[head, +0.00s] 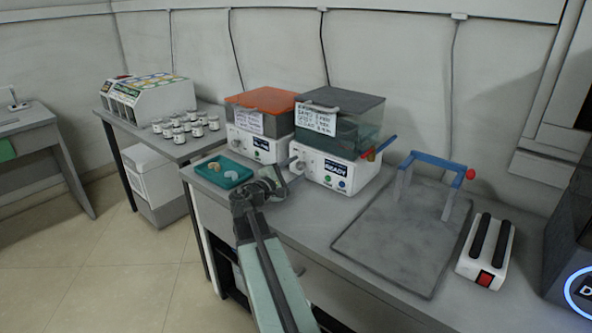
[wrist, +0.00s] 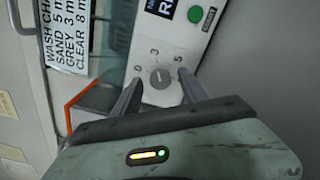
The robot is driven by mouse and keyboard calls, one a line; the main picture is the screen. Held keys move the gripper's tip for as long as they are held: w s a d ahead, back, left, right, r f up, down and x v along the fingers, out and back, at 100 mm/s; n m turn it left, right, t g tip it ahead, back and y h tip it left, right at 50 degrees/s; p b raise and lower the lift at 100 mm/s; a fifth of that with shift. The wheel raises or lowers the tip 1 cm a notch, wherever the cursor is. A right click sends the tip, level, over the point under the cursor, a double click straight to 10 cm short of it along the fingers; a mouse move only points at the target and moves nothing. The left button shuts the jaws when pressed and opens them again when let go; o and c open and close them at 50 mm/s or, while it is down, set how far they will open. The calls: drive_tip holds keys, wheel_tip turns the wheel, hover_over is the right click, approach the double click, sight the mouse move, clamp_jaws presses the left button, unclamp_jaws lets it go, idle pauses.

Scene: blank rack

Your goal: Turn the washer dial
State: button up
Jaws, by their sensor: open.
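My gripper (wrist: 158,77) is open, one finger on each side of the dial. I cannot tell whether the fingers touch it. In the head view my gripper (head: 283,180) is at the washer's front left, and largely hides the dial.
An orange-lidded machine (head: 260,122) stands just left of the washer. A teal tray (head: 222,172) with small pieces sits at the bench's left end. A green button (wrist: 195,14) is near the dial. A grey board with a blue-handled frame (head: 433,164) lies to the right.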

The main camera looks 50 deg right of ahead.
drive_tip(key=a, duration=0.7)
drive_tip(key=shift+s+a, duration=0.1)
drive_tip(key=shift+s, duration=0.2)
